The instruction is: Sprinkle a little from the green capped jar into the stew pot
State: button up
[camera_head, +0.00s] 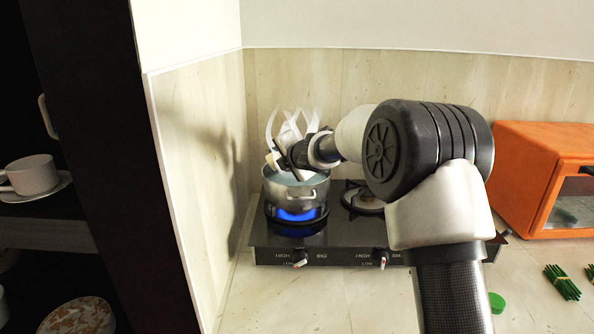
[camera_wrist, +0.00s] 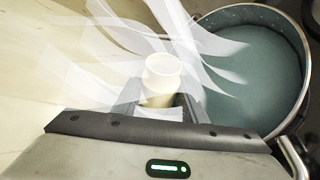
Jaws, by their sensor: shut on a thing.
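The stew pot (camera_head: 318,190) stands on the left burner above a blue flame. In the wrist view the pot (camera_wrist: 303,75) is at the right, with grey-blue liquid in it. My gripper (camera_wrist: 158,106) is shut on a small cream jar (camera_wrist: 163,68), just left of the pot's rim in that view. No green cap is on the jar's visible end. In the head view my gripper (camera_head: 290,153) is above the pot, and the jar is hard to make out among white wisps. A green cap (camera_head: 497,302) lies on the counter at the right.
The black stove (camera_head: 340,235) has a second, empty burner (camera_head: 365,198) at the right. White wisps (camera_head: 300,127) rise around my gripper. A wall stands close on the left. An orange oven (camera_head: 535,170) and green bundles (camera_head: 562,282) are at the right.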

jog(key=shift+d+r+m+y+p, duration=0.15)
jog(key=shift+r+m+y+p, duration=0.5)
jog(key=shift+m, duration=0.3)
jog(key=shift+d+r+m+y+p, duration=0.1)
jog(key=shift+r+m+y+p, duration=0.4)
jog(key=shift+m+y, duration=0.35)
dwell(6.2)
